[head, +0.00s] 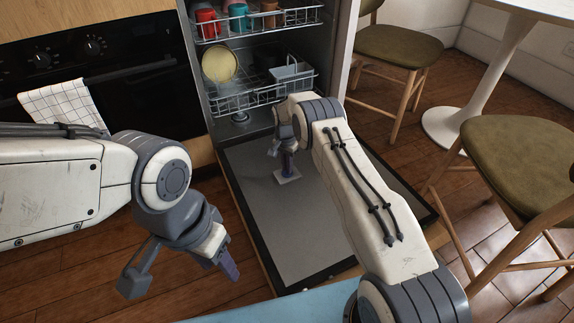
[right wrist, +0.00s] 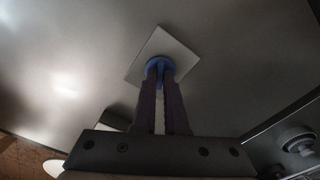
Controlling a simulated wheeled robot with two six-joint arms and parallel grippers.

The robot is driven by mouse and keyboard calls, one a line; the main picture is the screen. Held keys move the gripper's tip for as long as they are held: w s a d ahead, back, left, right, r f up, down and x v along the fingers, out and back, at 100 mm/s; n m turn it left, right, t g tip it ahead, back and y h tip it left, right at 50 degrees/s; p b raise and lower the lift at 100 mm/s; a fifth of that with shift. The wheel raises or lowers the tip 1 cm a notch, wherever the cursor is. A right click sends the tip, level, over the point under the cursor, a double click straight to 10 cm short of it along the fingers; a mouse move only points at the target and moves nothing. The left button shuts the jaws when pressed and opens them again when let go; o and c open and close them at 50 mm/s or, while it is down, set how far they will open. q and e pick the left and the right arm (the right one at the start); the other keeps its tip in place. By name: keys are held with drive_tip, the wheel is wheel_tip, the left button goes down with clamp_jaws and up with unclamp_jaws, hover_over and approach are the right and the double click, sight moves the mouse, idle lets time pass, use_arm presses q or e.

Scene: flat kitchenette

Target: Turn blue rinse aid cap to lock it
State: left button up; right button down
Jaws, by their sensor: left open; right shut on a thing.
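The blue rinse aid cap (right wrist: 160,63) sits on a pale square plate (right wrist: 172,47) on the inside of the open dishwasher door (head: 257,214). My right gripper (right wrist: 161,78) is shut on the cap, with its fingers on both sides of it. In the head view my right gripper (head: 286,164) reaches down to the plate (head: 287,177), and the cap is mostly hidden behind the fingers. My left gripper (head: 228,268) is open and empty, to the left of the door and above the wooden floor.
The dishwasher's upper rack (head: 268,22) holds cups, and its lower rack (head: 250,100) holds a yellow plate (head: 219,64) and a grey basket (head: 290,72). An oven (head: 90,60) with a towel is at left. Chairs (head: 400,45) and a white table (head: 505,50) stand at right.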

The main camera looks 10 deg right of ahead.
drive_tip(key=m, duration=0.5)
drive_tip(key=shift+m, duration=0.4)
idle(0.4)
drive_tip(key=c, duration=1)
unclamp_jaws()
drive_tip(key=shift+o, duration=0.2)
drive_tip(key=shift+r, duration=0.1)
wheel_tip(320, 180, up, 10)
drive_tip(key=p, duration=0.5)
drive_tip(key=shift+a, duration=0.2)
drive_tip(key=shift+w+r, duration=0.1)
